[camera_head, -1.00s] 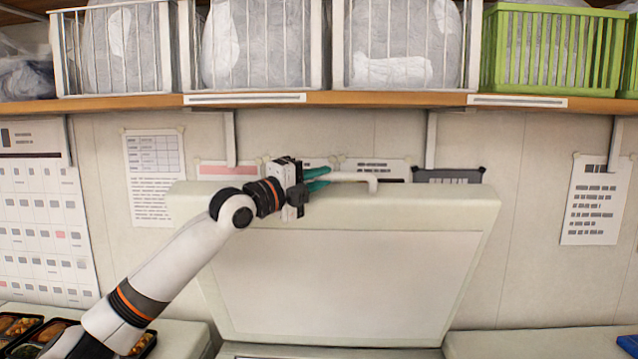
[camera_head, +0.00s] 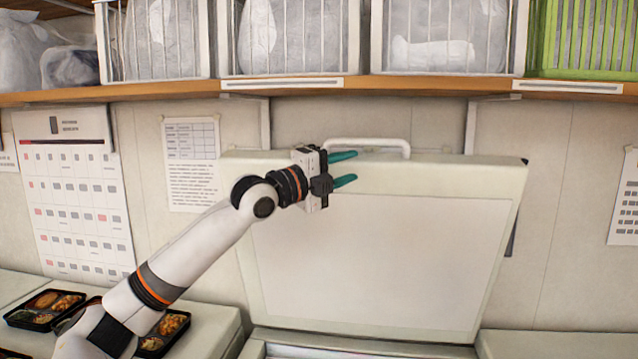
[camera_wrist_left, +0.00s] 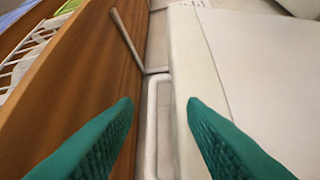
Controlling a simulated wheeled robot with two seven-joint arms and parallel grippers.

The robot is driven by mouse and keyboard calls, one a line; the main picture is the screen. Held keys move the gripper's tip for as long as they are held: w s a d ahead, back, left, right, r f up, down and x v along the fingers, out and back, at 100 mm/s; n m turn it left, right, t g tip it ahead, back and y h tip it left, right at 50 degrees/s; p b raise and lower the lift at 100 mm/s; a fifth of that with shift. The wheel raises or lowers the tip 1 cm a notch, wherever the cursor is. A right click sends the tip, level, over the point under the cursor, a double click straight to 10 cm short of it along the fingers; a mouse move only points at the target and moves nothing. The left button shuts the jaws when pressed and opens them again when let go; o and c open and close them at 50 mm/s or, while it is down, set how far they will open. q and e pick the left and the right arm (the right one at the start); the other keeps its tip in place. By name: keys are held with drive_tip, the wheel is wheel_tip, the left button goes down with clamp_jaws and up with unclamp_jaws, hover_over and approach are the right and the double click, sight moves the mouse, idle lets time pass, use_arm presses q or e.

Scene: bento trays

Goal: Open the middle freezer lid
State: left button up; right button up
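The middle freezer lid (camera_head: 385,250) stands raised and nearly upright against the back wall in the head view. Its white handle (camera_head: 385,143) sticks up from its top edge. My left gripper (camera_head: 345,168) is at the upper left of the lid, with its teal fingers spread apart and nothing held. In the left wrist view my open left gripper (camera_wrist_left: 160,105) has the handle (camera_wrist_left: 158,120) and the lid's edge (camera_wrist_left: 195,75) showing between and beyond its fingers. My right gripper is not in view.
A wooden shelf (camera_head: 420,88) with white wire baskets (camera_head: 295,40) and a green basket (camera_head: 590,40) runs above the lid. Food trays (camera_head: 45,308) sit on the closed lid at the left. Papers hang on the wall.

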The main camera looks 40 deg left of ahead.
use_arm(q)
drive_tip(key=b+v, duration=0.6)
drive_tip(key=v, duration=0.3)
drive_tip(key=shift+s, duration=0.3)
